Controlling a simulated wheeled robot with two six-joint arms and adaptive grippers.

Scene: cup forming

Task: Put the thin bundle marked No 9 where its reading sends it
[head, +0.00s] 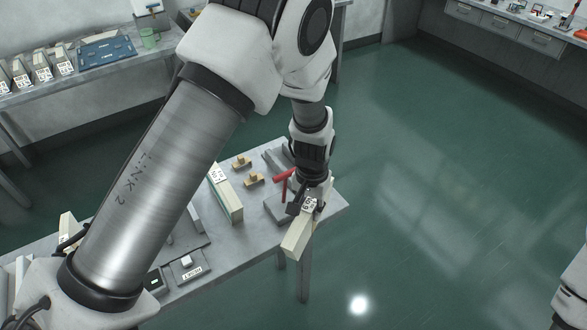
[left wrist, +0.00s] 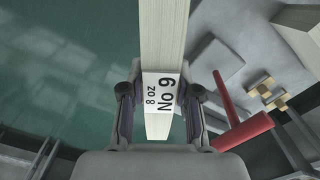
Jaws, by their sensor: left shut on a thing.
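The thin bundle marked No 9 (head: 297,239) is a long, narrow, cream-coloured block with a white label. In the left wrist view the bundle (left wrist: 163,35) runs up the picture, and its label reads "8 oz No 9". My left gripper (left wrist: 160,100) is shut across the labelled part, one finger on each side. In the head view my left gripper (head: 305,202) holds the bundle tilted at the right end of the near table (head: 250,245). My right gripper is out of view.
A grey block device with a red handle (head: 282,176) stands close to my left gripper. Another labelled bundle (head: 226,192) and two wooden pieces (head: 254,179) are on the near table. Floor at right is clear.

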